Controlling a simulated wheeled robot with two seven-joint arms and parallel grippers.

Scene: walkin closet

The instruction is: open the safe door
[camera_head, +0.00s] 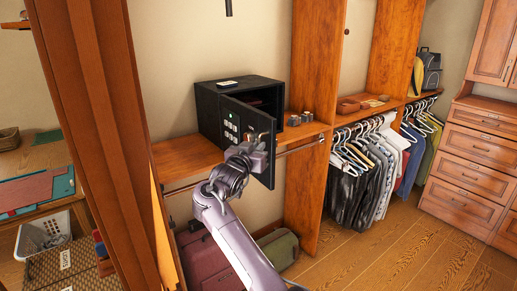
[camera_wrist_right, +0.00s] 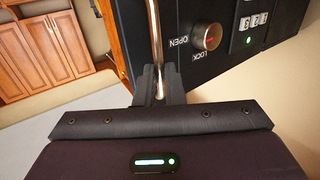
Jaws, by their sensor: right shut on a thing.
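The black safe (camera_head: 208,112) stands on a wooden shelf. My right gripper (camera_head: 258,146) is at the door's front. In the right wrist view my right gripper (camera_wrist_right: 160,84) is shut on the metal bar handle (camera_wrist_right: 153,32). A round knob (camera_wrist_right: 207,37) marked OPEN and LOCK sits beside the handle. The gripper hides part of the door in the head view. My left gripper is not in view.
The wooden shelf (camera_head: 184,155) holds small grey boxes (camera_head: 299,118) right of the safe. A wooden upright (camera_head: 311,75) stands to the right. Clothes (camera_head: 362,175) hang farther right. Below are a maroon suitcase (camera_head: 203,262) and a green bag (camera_head: 279,250). The right floor is clear.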

